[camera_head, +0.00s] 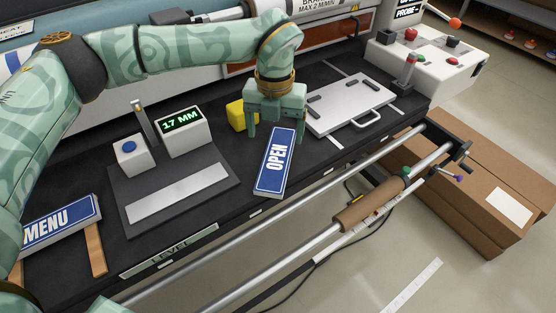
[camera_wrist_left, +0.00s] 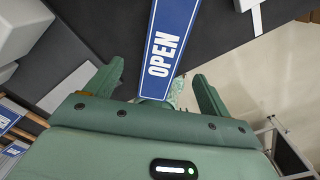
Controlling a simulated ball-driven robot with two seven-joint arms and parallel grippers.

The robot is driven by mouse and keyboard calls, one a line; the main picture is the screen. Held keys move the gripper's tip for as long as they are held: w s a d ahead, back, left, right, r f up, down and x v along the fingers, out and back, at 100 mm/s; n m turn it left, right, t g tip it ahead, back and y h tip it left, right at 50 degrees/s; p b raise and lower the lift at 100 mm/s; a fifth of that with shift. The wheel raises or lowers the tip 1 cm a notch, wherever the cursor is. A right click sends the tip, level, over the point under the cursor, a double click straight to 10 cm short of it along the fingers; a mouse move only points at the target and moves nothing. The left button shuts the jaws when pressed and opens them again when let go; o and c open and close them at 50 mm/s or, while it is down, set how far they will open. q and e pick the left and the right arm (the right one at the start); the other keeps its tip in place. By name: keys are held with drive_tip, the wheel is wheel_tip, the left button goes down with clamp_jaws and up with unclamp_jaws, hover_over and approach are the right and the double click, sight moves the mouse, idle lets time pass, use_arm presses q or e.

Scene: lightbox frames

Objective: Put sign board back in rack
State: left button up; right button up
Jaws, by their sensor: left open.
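The blue OPEN sign board (camera_head: 276,163) lies on the dark bench top, slightly tilted in the picture, with its near end by the front edge. My left gripper (camera_head: 273,132) is open above the board's far end, one finger to each side. In the left wrist view the OPEN board (camera_wrist_left: 166,45) runs between the two spread fingers of the gripper (camera_wrist_left: 155,80); I cannot tell whether they touch it. A blue MENU board (camera_head: 48,228) rests at the lower left on wooden pieces (camera_head: 95,249), seemingly the rack, partly cut off and hidden by my arm. My right gripper is out of view.
A gauge reading 17 MM (camera_head: 183,132) stands on a dark plate left of the board. A yellow block (camera_head: 236,115) sits behind the gripper. A pale handled plate (camera_head: 350,101) lies to the right. Metal rails (camera_head: 290,226) run along the bench front.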

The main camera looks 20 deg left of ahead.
sight(277, 157)
use_arm(q)
drive_tip(key=shift+f, duration=1.15)
drive_tip(key=f, duration=0.1)
drive_tip(key=f+b, duration=0.2)
drive_tip(key=f, duration=0.1)
drive_tip(key=shift+s+d, duration=0.15)
drive_tip(key=shift+d, duration=0.1)
drive_tip(key=shift+f, duration=0.35)
drive_tip(key=shift+r, duration=0.1)
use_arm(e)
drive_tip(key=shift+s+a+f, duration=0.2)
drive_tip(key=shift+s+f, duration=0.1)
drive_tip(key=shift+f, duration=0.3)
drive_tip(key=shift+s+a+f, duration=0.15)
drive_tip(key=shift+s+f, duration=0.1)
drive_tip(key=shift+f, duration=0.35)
use_arm(q)
drive_tip(key=c, duration=1.2)
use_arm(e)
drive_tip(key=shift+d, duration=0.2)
